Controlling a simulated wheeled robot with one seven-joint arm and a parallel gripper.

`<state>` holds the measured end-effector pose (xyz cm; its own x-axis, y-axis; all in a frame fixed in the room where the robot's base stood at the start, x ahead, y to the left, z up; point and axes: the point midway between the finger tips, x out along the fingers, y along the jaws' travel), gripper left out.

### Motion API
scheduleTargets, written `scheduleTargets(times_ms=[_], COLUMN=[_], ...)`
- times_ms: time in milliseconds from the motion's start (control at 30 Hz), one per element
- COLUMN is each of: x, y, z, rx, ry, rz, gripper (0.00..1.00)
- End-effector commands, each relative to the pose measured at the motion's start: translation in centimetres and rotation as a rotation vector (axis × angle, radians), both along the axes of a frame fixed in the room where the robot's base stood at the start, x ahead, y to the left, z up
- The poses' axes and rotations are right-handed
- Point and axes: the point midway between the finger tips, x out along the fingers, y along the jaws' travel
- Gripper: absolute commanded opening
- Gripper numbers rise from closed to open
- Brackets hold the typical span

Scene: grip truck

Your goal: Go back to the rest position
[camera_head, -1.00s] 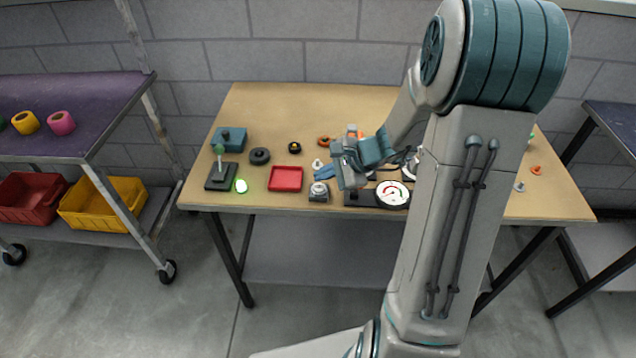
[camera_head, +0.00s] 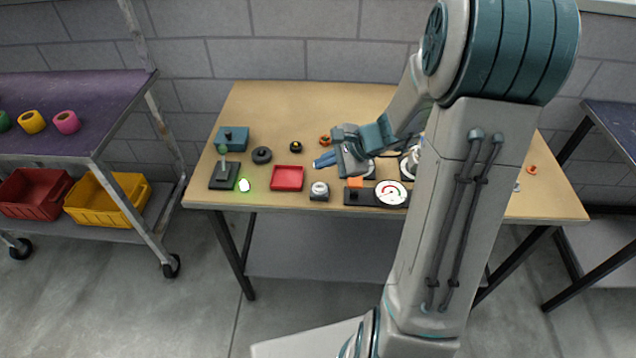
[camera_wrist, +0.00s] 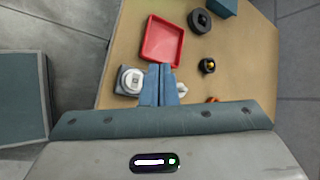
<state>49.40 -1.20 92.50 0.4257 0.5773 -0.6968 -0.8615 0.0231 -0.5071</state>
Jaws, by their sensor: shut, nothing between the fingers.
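My gripper (camera_head: 318,162) is over the wooden workbench (camera_head: 300,103), right of its middle-left items. Its blue fingers point left and are shut together with nothing between them. In the wrist view my gripper (camera_wrist: 158,68) shows both fingers side by side, over the bench between a grey block with a round white top (camera_wrist: 131,80) and a small white piece partly hidden behind the fingers. My arm covers part of the bench's right side.
A red tray (camera_head: 288,178), a joystick lever (camera_head: 223,170), a black ring (camera_head: 262,155), a teal box (camera_head: 232,138) and a gauge (camera_head: 391,194) stand on the bench. A cart (camera_head: 80,90) is at left. The bench's back left is clear.

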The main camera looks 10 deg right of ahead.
Motion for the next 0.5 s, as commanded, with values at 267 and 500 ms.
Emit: scheduleTargets(times_ms=[267,500], x=[-0.2,-4.3], y=[0.2,3.1], z=[0.2,3.0], rx=[-0.007,-0.181], ry=[-0.003,-0.061], rz=[0.012,0.283], gripper=[0.0,0.0])
